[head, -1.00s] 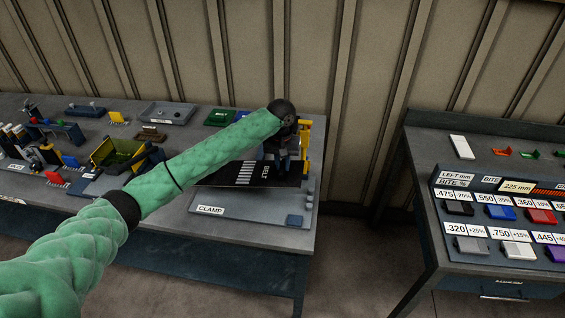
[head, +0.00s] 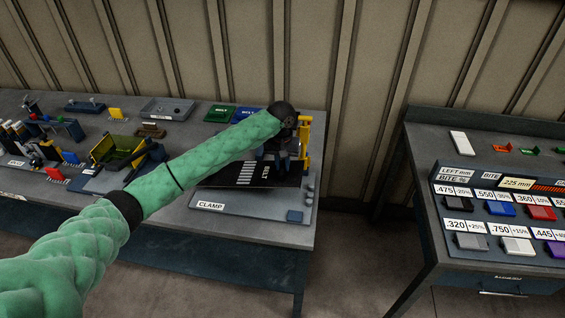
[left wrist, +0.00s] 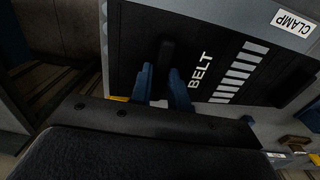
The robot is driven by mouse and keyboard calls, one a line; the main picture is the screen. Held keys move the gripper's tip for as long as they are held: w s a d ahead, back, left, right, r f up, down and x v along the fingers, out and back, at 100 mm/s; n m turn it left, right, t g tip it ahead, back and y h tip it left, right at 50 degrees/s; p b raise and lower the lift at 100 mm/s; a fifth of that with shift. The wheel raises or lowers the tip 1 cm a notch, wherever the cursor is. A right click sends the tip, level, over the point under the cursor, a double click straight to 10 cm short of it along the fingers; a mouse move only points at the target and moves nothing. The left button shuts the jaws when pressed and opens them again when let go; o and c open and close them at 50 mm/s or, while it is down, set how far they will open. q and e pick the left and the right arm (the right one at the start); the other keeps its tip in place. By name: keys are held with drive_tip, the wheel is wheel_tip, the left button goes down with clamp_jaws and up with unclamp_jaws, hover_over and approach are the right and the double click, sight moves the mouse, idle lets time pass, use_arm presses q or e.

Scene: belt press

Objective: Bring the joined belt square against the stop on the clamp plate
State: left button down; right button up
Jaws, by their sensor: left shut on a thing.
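The black belt (head: 246,173), with white stripes and the word BELT, lies over the grey clamp plate (head: 255,207) on the left bench. It also shows in the left wrist view (left wrist: 215,40). My left gripper (head: 277,163) is over the belt's right part. In the left wrist view its blue fingers (left wrist: 162,88) are shut on a dark raised part of the belt. The yellow upright (head: 306,145) stands close behind and right of the gripper. The belt's right end is partly hidden by the gripper, and I cannot tell whether it touches a stop. My right gripper is not in view.
A green BOLT tray (head: 219,114) and a partly hidden blue tray (head: 243,115) lie behind the plate. A yellow-olive bin (head: 118,150) stands to the left. A second bench with coloured blocks (head: 501,210) stands right, across a gap.

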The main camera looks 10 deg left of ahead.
sight(289, 173)
use_arm(q)
drive_tip(key=shift+f, duration=2.2)
drive_tip(key=shift+d+p, duration=0.45)
drive_tip(key=shift+d, duration=0.75)
idle(0.8)
drive_tip(key=shift+f+p, duration=0.1)
drive_tip(key=shift+p, duration=0.35)
idle(0.5)
drive_tip(key=c, duration=1.3)
unclamp_jaws()
drive_tip(key=shift+o, duration=0.2)
drive_tip(key=shift+s, duration=0.1)
drive_tip(key=shift+f, duration=0.15)
